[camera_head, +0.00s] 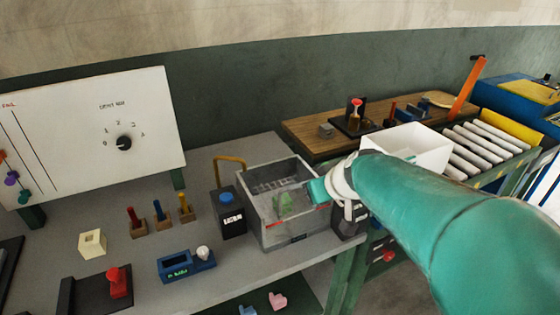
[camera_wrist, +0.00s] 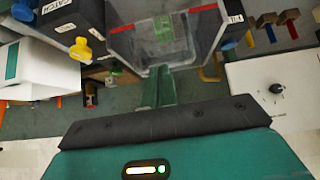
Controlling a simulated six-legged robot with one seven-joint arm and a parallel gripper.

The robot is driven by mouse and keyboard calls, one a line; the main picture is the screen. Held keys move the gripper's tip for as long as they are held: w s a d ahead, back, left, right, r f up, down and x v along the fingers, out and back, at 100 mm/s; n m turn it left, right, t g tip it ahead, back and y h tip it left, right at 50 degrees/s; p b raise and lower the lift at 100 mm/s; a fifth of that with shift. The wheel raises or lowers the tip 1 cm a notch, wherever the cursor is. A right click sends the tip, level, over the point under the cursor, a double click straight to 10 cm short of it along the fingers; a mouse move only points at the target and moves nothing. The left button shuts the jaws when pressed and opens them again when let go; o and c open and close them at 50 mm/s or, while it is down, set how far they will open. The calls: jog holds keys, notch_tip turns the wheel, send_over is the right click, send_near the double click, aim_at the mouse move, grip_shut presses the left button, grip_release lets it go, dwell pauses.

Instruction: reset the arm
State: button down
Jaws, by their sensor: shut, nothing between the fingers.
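My teal arm reaches in from the right in the head view and ends above the right side of a grey open-topped bin (camera_head: 285,240). My gripper (camera_head: 318,190) is partly hidden there by the arm. In the wrist view my gripper (camera_wrist: 160,88) shows its two green fingers shut together, with nothing between them. The clear-walled bin (camera_wrist: 122,38) lies beyond the fingertips in that view. A green piece (camera_head: 285,203) is inside the bin, apart from the gripper as far as I can tell.
A black box with a blue knob (camera_head: 231,217) stands left of the bin; a black box (camera_head: 350,220) stands right, close under my arm. A white container (camera_head: 420,144) and rollers (camera_head: 490,150) are at the right. A dial board (camera_head: 90,130) stands at the back left.

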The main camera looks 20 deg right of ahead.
jog(key=s+a+r+g, duration=0.1)
jog(key=s+a+g, duration=0.1)
jog(key=s+a, duration=0.9)
jog(key=a, duration=0.4)
jog(key=shift+s+a+g, duration=0.35)
jog(key=shift+s+g, duration=0.05)
jog(key=shift+d+r, duration=0.1)
